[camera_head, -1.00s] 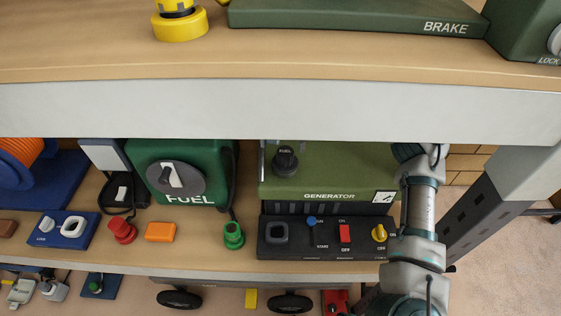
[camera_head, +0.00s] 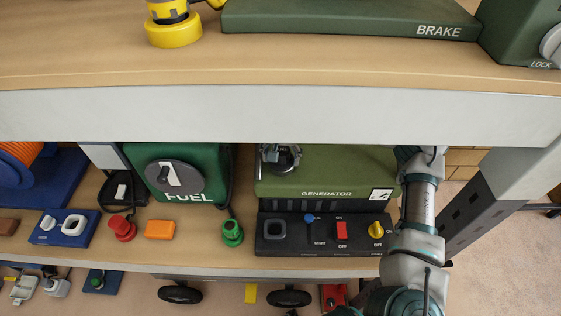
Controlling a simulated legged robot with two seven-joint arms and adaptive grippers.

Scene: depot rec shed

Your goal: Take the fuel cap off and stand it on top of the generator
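The green generator (camera_head: 335,172) stands on the lower shelf, with its control panel in front. The dark fuel cap (camera_head: 283,166) is on the left part of its top; its FUEL lettering is now covered. My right arm comes up from the bottom right and passes behind the upper shelf's edge. My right gripper (camera_head: 280,154) is at the cap, its grey fingers over and beside it. Its upper part is hidden by the shelf edge, and I cannot tell whether the fingers are closed on the cap. My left gripper is out of view.
The upper shelf's pale front edge (camera_head: 250,112) hangs over the generator's back. Left of it stand the green FUEL container (camera_head: 150,160), a green cap-like piece (camera_head: 232,232), an orange block (camera_head: 160,229) and a red piece (camera_head: 122,228).

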